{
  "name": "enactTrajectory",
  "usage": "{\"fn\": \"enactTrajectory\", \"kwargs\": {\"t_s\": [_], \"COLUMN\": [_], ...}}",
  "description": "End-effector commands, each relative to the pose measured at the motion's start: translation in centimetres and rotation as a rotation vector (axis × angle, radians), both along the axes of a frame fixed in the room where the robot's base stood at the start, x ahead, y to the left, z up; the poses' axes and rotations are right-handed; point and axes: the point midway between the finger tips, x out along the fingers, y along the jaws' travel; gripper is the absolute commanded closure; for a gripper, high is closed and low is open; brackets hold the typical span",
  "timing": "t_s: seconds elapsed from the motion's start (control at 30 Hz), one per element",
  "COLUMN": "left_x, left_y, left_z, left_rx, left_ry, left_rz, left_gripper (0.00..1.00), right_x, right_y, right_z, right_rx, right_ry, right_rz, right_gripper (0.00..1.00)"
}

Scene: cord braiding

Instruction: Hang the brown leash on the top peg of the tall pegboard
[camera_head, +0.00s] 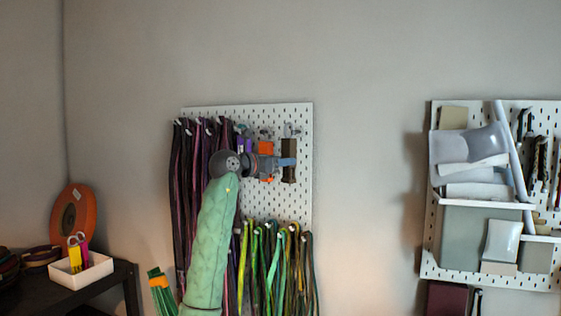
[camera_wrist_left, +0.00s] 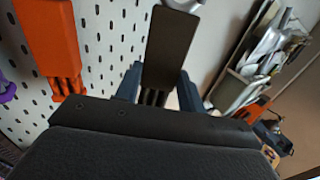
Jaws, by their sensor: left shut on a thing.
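The tall pegboard (camera_head: 302,200) is white and perforated and stands against the wall, with a peg (camera_head: 293,130) near its upper right. The brown leash (camera_head: 289,174) is a dark brown strap in front of the board's upper right, its top just below that peg. My left gripper (camera_head: 287,162) is shut on the leash at mid-height. In the left wrist view the leash (camera_wrist_left: 172,45) stands upright between the blue fingers, and a pale rounded piece shows at its top. I cannot tell whether its loop is around the peg. My right gripper is not in view.
An orange leash (camera_wrist_left: 47,35) hangs just left of the brown one. Dark and purple cords (camera_head: 185,190) fill the board's left, and green cords (camera_head: 270,260) hang below. A second pegboard (camera_head: 435,250) stands right, with bare wall between. A dark table (camera_head: 105,290) is at left.

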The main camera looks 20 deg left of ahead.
Motion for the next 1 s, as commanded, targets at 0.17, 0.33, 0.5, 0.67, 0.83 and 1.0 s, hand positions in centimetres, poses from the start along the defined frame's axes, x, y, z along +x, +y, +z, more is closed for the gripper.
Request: {"fn": "enactTrajectory", "kwargs": {"t_s": [0.17,0.33,0.5,0.67,0.83,1.0], "left_x": [0.9,1.7,2.5,3.3,4.1,4.9], "left_y": [-0.1,-0.1,-0.2,-0.2,-0.2,-0.2], "left_z": [0.0,-0.1,-0.1,-0.2,-0.2,-0.3], "left_rx": [-0.002,-0.001,-0.001,-0.002,-0.001,-0.002], "left_ry": [0.001,0.001,0.001,0.001,0.000,0.000], "left_rz": [-0.001,-0.001,-0.001,-0.001,-0.001,-0.001], "left_gripper": [0.87,0.87,0.87,0.87,0.87,0.87], "right_x": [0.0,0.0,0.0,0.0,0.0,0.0], "right_y": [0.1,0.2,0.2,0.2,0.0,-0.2], "right_z": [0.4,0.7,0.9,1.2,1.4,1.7], "right_rx": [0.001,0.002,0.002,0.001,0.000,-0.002], "right_ry": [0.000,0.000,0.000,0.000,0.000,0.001], "right_rz": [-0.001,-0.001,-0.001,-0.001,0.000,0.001], "right_gripper": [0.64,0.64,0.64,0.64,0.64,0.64]}}
